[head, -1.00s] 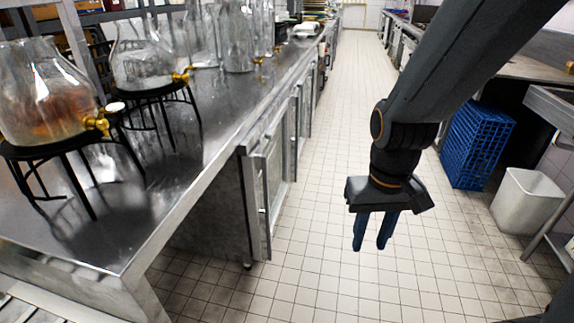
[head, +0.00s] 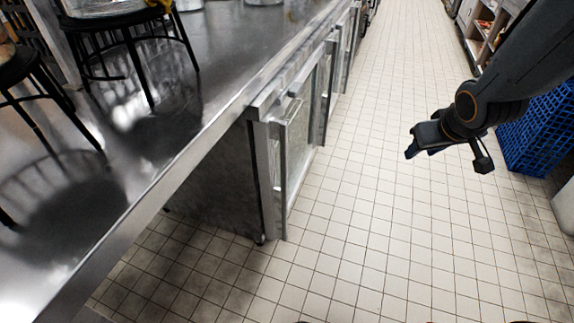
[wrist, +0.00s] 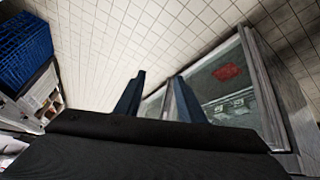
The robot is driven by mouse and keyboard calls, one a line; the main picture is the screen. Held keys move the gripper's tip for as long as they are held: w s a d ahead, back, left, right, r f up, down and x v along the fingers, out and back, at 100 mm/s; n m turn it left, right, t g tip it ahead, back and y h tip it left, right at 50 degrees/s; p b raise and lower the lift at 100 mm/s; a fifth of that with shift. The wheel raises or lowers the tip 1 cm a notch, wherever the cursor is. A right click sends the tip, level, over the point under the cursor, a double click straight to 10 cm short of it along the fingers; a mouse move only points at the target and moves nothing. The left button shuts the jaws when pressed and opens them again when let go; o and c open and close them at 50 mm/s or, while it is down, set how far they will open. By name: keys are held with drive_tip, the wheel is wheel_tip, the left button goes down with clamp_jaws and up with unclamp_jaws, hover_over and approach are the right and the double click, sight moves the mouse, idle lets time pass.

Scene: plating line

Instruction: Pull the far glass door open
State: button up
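The far glass door (head: 329,90) is in the steel under-counter cabinet, just beyond the near glass door (head: 301,125). Both look shut, with upright bars on their fronts. My gripper (head: 412,150) is over the aisle to the right of the doors, pointing left, empty and touching nothing. In the wrist view my gripper's (wrist: 158,78) two blue fingers are apart. The near glass door (wrist: 228,85) shows right of them, with a red item behind the glass. A narrow part of the far door (wrist: 152,104) shows between the fingers; the rest is hidden.
A steel counter (head: 215,95) overhangs the cabinet on the left, with black stands (head: 125,35) on it. A blue crate (head: 540,130) stands on the right, behind my arm. The tiled floor (head: 350,200) between is clear.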

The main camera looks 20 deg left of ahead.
drive_tip(key=w+a+f+n+t+y+b, duration=0.2)
drive_tip(key=w+a+f+n+y+b, duration=0.1)
drive_tip(key=w+a+f+b, duration=0.25)
drive_tip(key=n+g+y+b, duration=0.7)
drive_tip(key=n+y+b, duration=0.3)
drive_tip(key=y+b, duration=0.4)
approach(287, 157)
drive_tip(key=a, duration=0.6)
drive_tip(key=a+b, duration=0.1)
drive_tip(key=a, duration=0.1)
drive_tip(key=w+a, duration=0.1)
drive_tip(key=a, duration=0.2)
drive_tip(key=shift+f, duration=0.15)
clamp_jaws()
